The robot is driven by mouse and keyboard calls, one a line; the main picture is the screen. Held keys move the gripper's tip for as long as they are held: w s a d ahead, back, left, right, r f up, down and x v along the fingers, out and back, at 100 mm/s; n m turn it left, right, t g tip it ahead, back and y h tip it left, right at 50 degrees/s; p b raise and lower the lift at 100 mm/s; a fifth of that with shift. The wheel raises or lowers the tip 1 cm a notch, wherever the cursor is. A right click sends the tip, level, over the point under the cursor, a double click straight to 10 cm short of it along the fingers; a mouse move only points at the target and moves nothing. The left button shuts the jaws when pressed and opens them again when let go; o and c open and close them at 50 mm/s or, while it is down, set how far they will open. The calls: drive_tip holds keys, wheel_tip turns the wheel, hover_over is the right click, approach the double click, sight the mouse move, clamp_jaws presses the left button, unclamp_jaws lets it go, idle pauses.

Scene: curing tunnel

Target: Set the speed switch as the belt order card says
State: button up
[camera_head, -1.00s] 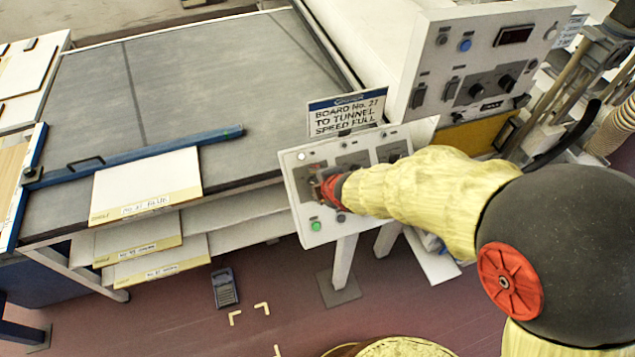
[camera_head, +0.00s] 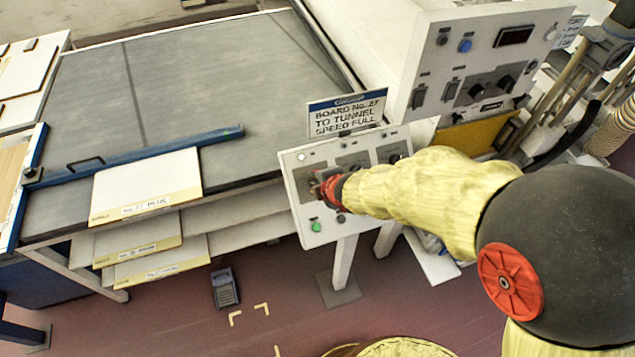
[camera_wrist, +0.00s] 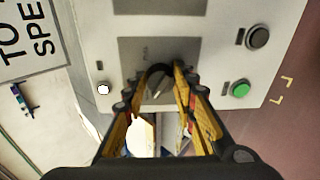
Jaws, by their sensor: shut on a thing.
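The belt order card (camera_head: 346,114) stands above the control panel (camera_head: 301,221) and reads "BOARD No. 27 TO TUNNEL SPEED FULL". My gripper (camera_head: 320,187) is at the leftmost of the panel's dark switch plates. In the wrist view my gripper (camera_wrist: 158,88) is shut on the black switch knob (camera_wrist: 157,80), one finger on each side. A pale pointer line shows on the knob, partly hidden between the fingers. The marks around the knob are too small to read. In the head view my gripper hides the knob.
The panel has a green button (camera_head: 316,226), a dark button (camera_wrist: 257,37) and a white lamp (camera_wrist: 103,89). Two more switch plates sit right of my gripper. A taller control box (camera_head: 480,65) stands behind. The belt (camera_head: 220,80) and a labelled board (camera_head: 147,183) lie to the left.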

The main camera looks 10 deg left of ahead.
drive_tip(key=shift+m, duration=0.3)
drive_tip(key=m+p, duration=0.1)
drive_tip(key=m, duration=0.4)
drive_tip(key=shift+d+f, duration=0.1)
drive_tip(key=m, duration=0.4)
drive_tip(key=shift+s+f+y, duration=0.1)
drive_tip(key=shift+y, duration=0.2)
drive_tip(key=m, duration=0.3)
drive_tip(key=shift+m+t, duration=0.3)
drive_tip(key=m+b, duration=0.1)
drive_tip(key=m, duration=0.4)
drive_tip(key=shift+s+f+t+b, duration=0.1)
drive_tip(key=shift+t+b, duration=0.2)
drive_tip(key=shift+m+b, duration=1.2)
drive_tip(key=shift+m, duration=1.7)
drive_tip(key=o, duration=1.2)
drive_tip(key=shift+c, duration=0.2)
